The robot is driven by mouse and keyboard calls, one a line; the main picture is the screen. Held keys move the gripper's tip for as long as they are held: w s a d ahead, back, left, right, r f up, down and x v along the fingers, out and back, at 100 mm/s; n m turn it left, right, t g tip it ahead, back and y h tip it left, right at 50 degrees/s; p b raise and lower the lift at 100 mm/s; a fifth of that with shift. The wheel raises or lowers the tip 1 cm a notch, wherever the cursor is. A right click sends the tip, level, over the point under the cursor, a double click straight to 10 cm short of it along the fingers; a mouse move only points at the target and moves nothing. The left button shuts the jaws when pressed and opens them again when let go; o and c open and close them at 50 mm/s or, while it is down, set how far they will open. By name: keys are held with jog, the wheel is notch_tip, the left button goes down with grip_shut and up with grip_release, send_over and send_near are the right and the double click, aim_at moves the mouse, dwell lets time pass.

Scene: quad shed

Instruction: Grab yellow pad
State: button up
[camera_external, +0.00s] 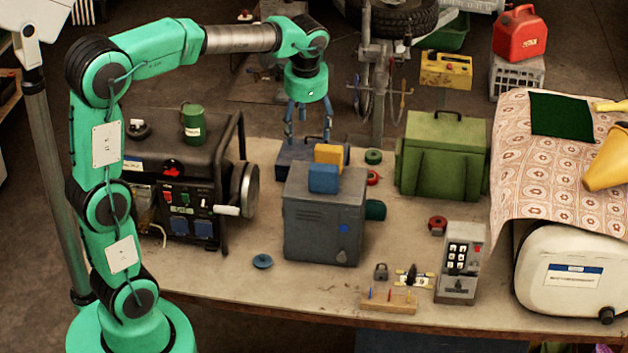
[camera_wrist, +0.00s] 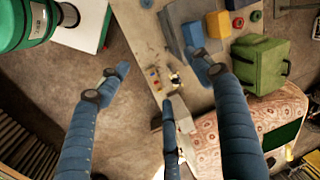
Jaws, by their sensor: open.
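The yellow pad (camera_external: 328,154) is a small block next to a blue block (camera_external: 323,178) at the top of a grey metal box (camera_external: 323,222). The blue block partly hides it in the external view, and I cannot tell exactly what it rests on. In the wrist view the yellow pad (camera_wrist: 217,24) shows at the upper right, beside the blue block (camera_wrist: 192,33). My gripper (camera_external: 308,132) hangs above the back of the bench, pointing down, to the upper left of the pad in the external view. Its blue fingers (camera_wrist: 163,80) are spread apart with nothing between them.
A black generator (camera_external: 173,168) stands left of the grey box, a green metal case (camera_external: 442,153) to its right. A grey keypad device (camera_external: 459,262) and a small wooden holder (camera_external: 388,302) are at the front right. The front left of the bench is mostly clear.

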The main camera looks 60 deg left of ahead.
jog(key=w+a+f+m+g+p, duration=0.1)
jog(key=w+a+f, duration=0.15)
jog(key=w, duration=0.35)
jog(key=w+a+f+m+g+p, duration=0.1)
jog(key=w+a+f+p, duration=0.15)
jog(key=w, duration=0.35)
jog(key=m+g+y+p, duration=0.1)
jog(key=m+g+p, duration=0.1)
send_near(328, 159)
notch_tip(328, 159, up, 2)
jog(key=w, duration=0.2)
jog(key=shift+d+r, duration=0.3)
jog(key=shift+f, duration=0.1)
jog(key=shift+x, duration=4.2)
jog(key=shift+s+a, duration=0.15)
jog(key=shift+x, duration=2.5)
jog(key=shift+s+a, duration=0.1)
jog(key=shift+a, duration=0.05)
